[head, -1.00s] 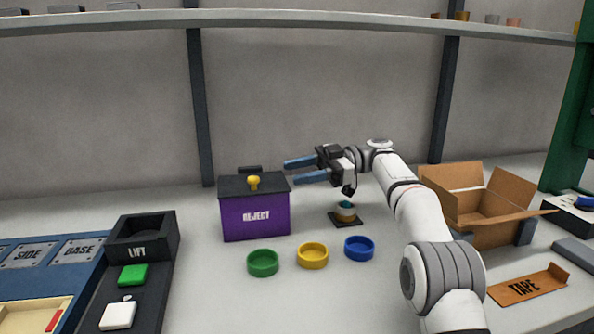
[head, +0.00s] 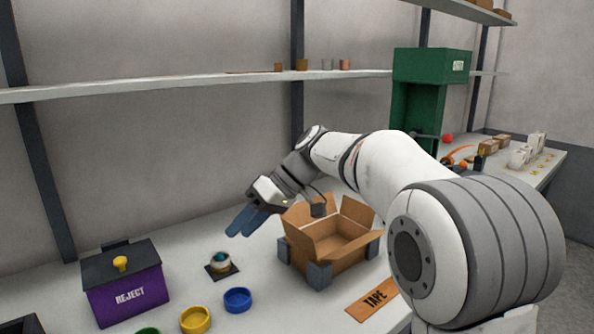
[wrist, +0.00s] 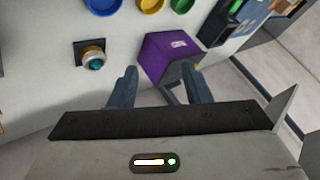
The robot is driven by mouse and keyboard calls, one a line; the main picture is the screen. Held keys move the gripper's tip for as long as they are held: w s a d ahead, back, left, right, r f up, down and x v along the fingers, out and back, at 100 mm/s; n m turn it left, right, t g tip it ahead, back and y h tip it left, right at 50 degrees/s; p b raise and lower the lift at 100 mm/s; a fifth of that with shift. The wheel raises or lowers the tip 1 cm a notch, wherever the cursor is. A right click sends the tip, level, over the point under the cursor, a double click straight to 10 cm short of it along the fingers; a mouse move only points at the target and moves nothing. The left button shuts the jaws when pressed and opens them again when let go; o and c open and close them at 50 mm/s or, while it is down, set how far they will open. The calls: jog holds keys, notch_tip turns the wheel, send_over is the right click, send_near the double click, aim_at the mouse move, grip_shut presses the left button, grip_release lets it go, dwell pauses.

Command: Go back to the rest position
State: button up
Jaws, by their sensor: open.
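The copper coil (head: 220,261), with a teal top, stands on a small dark square pad (head: 231,272). The coil also shows at the left in the wrist view (wrist: 93,56), apart from the fingers. No rest position is marked in view.
The open cardboard box (head: 334,247) stands behind the TAPE card (head: 372,299). The purple REJECT bin (head: 127,295) is at the left, with blue (head: 238,301) and yellow (head: 195,321) dishes in front. A green machine (head: 432,66) stands at the back right. A shelf (head: 180,86) runs along the wall.

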jog(key=s+d+f+m+t+h+p, duration=0.1)
jog(key=s+d+m+h+p, duration=0.3)
jog(key=s+d, duration=0.6)
jog(key=s+d+f+m+t+h+p, duration=0.1)
jog(key=s+d+m+t+h+p, duration=0.2)
jog(key=s+d+m+p, duration=0.4)
jog(key=s+d+h, duration=0.1)
jog(key=s+d, duration=0.3)
jog(key=d, duration=0.4)
jog(key=shift+m+t+h+p, duration=0.3)
jog(key=shift+t+h, duration=0.1)
